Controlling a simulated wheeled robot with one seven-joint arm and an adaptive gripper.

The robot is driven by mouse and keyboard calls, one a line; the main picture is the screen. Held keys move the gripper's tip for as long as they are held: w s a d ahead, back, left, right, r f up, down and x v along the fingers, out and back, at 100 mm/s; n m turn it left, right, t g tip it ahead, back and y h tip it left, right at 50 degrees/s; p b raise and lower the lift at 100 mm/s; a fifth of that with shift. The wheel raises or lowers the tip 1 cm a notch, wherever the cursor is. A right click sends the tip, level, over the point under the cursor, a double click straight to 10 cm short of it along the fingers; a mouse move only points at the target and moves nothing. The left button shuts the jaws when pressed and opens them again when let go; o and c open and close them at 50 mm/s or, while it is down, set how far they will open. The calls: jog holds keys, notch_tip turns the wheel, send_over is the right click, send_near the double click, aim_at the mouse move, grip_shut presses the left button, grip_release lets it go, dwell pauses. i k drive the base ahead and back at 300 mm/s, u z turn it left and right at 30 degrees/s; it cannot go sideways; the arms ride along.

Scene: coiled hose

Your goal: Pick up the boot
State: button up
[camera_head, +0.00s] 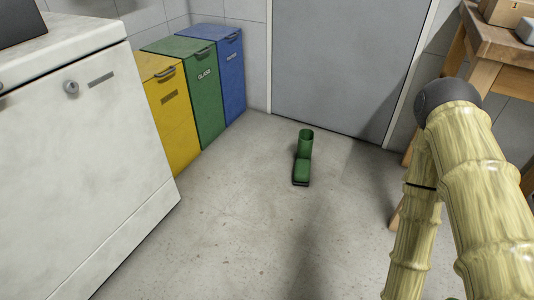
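A green boot (303,162) stands upright on the grey floor, a little right of the middle of the view. Its open shaft is at the back and its toe points toward me. The floor around it is bare and nothing touches it. My bamboo-patterned arm shows at the right side, bent at a dark round joint, well apart from the boot. My gripper is not in view.
A white cabinet (85,150) fills the left side. Yellow (166,105), green (195,85) and blue (225,70) bins stand behind it. A grey door (345,60) is behind the boot. A wooden table (490,40) with boxes stands at the right. The floor between is clear.

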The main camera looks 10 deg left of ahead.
aim_at(302, 172)
jog(key=u, duration=0.8)
jog(key=i, duration=1.85)
jog(key=z, duration=0.85)
